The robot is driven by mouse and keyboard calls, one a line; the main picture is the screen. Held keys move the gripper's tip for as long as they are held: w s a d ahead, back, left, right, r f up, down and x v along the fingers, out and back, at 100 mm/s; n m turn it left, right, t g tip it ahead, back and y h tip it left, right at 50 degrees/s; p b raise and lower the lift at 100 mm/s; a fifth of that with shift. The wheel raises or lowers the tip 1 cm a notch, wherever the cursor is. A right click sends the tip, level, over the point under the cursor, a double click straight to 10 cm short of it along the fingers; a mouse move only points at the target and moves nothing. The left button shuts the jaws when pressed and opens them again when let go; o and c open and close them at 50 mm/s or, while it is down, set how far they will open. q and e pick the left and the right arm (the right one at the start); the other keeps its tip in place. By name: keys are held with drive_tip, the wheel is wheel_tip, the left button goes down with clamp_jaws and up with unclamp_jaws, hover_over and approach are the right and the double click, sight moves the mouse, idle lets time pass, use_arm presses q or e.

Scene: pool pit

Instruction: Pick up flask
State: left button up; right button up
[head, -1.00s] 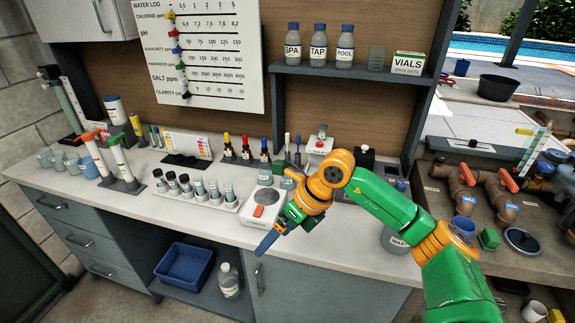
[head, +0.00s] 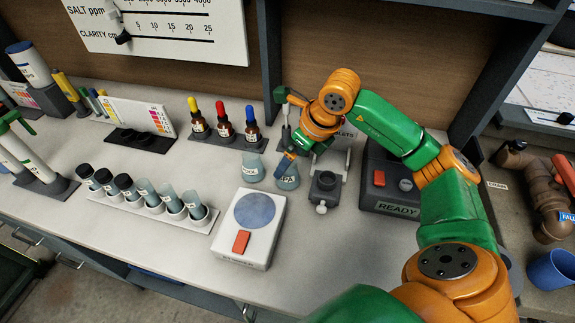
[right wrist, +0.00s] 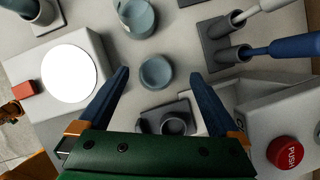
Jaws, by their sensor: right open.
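Two small conical flasks stand on the counter behind the white scale. The right one, labelled SPA (head: 288,178), is partly covered by my right gripper; the other flask (head: 252,167) is just left of it. My right gripper (head: 285,130) is at the SPA flask, one blue finger overlapping it in the head view. In the right wrist view the open blue fingers (right wrist: 159,77) stand either side of a round flask top (right wrist: 155,72), with nothing gripped. The second flask (right wrist: 137,18) is farther out. My left gripper is not in view.
The white scale (head: 250,250) is in front of the flasks. A vial rack (head: 150,205) and dropper bottles (head: 222,125) are to the left. A small dark grey holder (head: 326,186) and the READY device (head: 390,180) are close on the right.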

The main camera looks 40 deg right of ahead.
drive_tip(key=shift+w+a+f+p, duration=0.15)
drive_tip(key=shift+a+f+p, duration=0.45)
drive_tip(key=shift+f+p, duration=0.25)
drive_tip(key=x, duration=0.3)
drive_tip(key=shift+w+d, duration=0.1)
drive_tip(key=shift+w+d+f, duration=0.1)
drive_tip(key=shift+w+f, duration=0.15)
drive_tip(key=shift+f, duration=0.1)
drive_tip(key=shift+s+r, duration=0.1)
drive_tip(key=shift+s, duration=0.05)
drive_tip(key=c, duration=1.4)
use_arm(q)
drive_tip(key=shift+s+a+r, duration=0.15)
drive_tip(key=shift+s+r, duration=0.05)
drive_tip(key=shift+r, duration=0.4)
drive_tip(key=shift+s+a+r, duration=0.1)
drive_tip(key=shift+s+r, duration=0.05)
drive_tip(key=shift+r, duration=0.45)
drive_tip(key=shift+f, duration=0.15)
use_arm(e)
drive_tip(key=shift+r, duration=0.1)
